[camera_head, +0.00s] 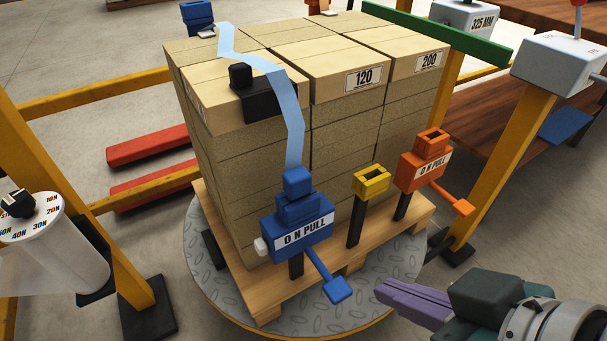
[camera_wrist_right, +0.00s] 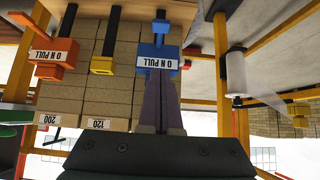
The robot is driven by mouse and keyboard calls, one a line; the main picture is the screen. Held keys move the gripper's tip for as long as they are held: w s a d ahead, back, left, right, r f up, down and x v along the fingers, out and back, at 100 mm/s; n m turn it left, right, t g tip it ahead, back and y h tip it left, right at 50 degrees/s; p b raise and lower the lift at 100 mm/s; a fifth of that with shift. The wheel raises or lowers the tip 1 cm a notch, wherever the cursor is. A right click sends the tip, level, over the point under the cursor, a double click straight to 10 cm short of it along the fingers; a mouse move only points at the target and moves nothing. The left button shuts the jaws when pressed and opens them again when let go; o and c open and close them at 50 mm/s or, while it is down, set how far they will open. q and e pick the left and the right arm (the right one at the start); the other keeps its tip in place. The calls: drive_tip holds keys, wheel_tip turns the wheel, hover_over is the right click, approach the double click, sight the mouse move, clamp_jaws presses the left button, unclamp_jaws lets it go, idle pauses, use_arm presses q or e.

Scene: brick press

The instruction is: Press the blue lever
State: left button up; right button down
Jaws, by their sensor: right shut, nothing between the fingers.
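The blue lever (camera_head: 338,289) sticks out at the lower front of a blue box labelled "0 N PULL" (camera_head: 297,232), ending in a small blue block. My right gripper (camera_head: 382,289) has purple fingers closed together and empty. In the head view its tips are just right of the lever's block, with a small gap in the picture; the gap in depth is hard to tell. In the right wrist view the scene is upside down, and the fingers (camera_wrist_right: 160,88) point at the blue box (camera_wrist_right: 158,58), with the lever (camera_wrist_right: 160,27) beyond. My left gripper is not seen.
A pale blue strap runs from the box over stacked bricks (camera_head: 230,160) on a wooden pallet (camera_head: 266,300). A yellow piece (camera_head: 370,181) and an orange box with its own lever (camera_head: 425,168) stand to the right. Yellow posts (camera_head: 490,180) flank the stack.

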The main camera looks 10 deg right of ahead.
drive_tip(key=b, duration=0.6)
hover_over(333, 283)
drive_tip(key=s, duration=0.3)
drive_tip(key=f, duration=0.5)
drive_tip(key=d+f, duration=0.1)
drive_tip(key=f, duration=0.2)
drive_tip(key=shift+w, duration=0.25)
wheel_tip(333, 283, down, 2)
drive_tip(key=shift+s+f+b, duration=0.15)
drive_tip(key=shift+b, duration=0.7)
drive_tip(key=shift+f, duration=0.35)
